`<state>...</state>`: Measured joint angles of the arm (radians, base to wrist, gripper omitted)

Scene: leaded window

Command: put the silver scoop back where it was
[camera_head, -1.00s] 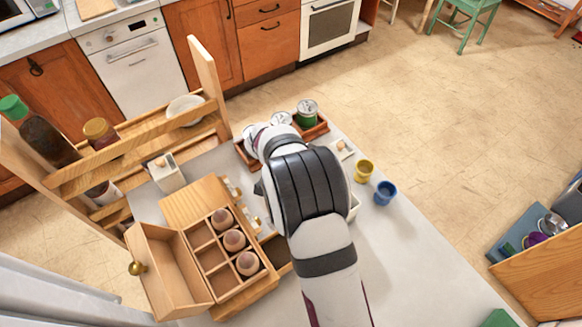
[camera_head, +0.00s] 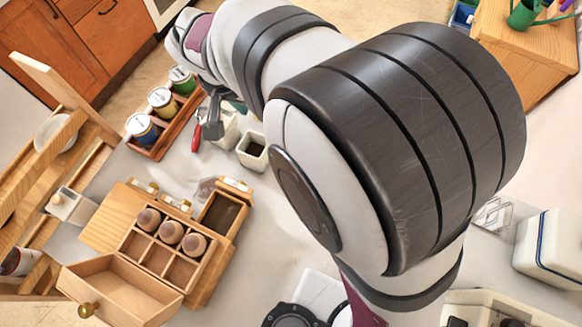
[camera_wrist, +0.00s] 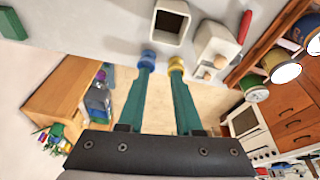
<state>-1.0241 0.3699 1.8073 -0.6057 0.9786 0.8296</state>
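I cannot clearly make out the silver scoop in either view. A small greyish, shiny shape (camera_head: 207,188) lies by the little drawers in the head view, but it is too unclear to name. My gripper shows in the wrist view (camera_wrist: 162,75) with two teal fingers apart and nothing between them. The wooden drawer box (camera_head: 185,285) has an open drawer with dark contents (camera_head: 220,214) and a compartment tray holding three brownish round pieces (camera_head: 171,232).
A wooden crate with three tins (camera_head: 163,101) stands near the table's far edge. A square white pot (camera_head: 252,150) and a red-handled tool (camera_head: 196,137) are close to my gripper. A wooden rack (camera_head: 75,150) stands at left. My arm hides much of the table.

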